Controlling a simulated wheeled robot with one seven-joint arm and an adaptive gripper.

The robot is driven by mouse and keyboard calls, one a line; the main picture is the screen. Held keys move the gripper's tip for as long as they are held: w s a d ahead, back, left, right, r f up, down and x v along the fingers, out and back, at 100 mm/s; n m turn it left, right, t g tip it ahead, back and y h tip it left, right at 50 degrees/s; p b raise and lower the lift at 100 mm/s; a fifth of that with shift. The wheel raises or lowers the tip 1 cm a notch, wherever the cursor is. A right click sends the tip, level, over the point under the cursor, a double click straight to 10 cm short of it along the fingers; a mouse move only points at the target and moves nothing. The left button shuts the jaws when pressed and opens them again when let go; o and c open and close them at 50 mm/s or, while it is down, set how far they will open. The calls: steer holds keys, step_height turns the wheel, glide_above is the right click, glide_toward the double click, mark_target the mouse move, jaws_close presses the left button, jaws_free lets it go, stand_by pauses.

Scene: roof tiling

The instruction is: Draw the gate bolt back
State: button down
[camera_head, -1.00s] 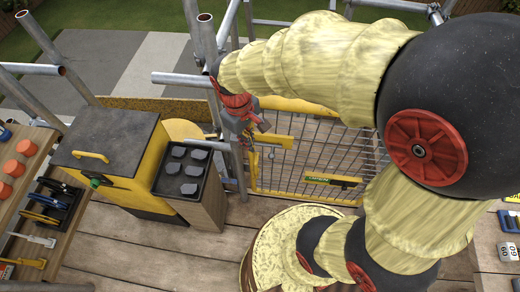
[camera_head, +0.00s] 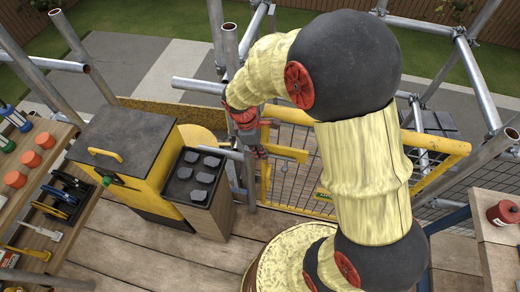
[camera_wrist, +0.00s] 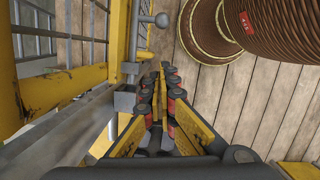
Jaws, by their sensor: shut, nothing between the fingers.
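The gate (camera_head: 296,190) is a yellow frame with grey mesh, and it stands behind my arm in the head view. My gripper (camera_head: 258,152) is beside the post at the gate's left end, pointing down. In the wrist view my gripper (camera_wrist: 153,72) is shut and empty, its padded fingers together. A grey bolt handle with a ball knob (camera_wrist: 161,19) is just beyond the fingertips, slightly to their upper side, with a visible gap to the knob. The bolt is too small to make out in the head view.
A yellow cabinet with a dark lid (camera_head: 125,135) and a unit with grey pads (camera_head: 195,178) stand left of the gate. Scaffold tubes (camera_head: 232,50) rise close to my gripper.

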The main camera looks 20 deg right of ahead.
steer(key=s+d+f+b, duration=0.2)
steer(key=d+f, duration=0.2)
steer(key=f, duration=0.2)
steer(key=shift+s+d+f, duration=0.15)
steer(key=shift+f, duration=0.05)
steer(key=shift+s+d+f+p, duration=0.25)
steer(key=shift+s+d+p, duration=0.25)
steer(key=shift+s+d, duration=0.2)
steer(key=shift+r, duration=0.1)
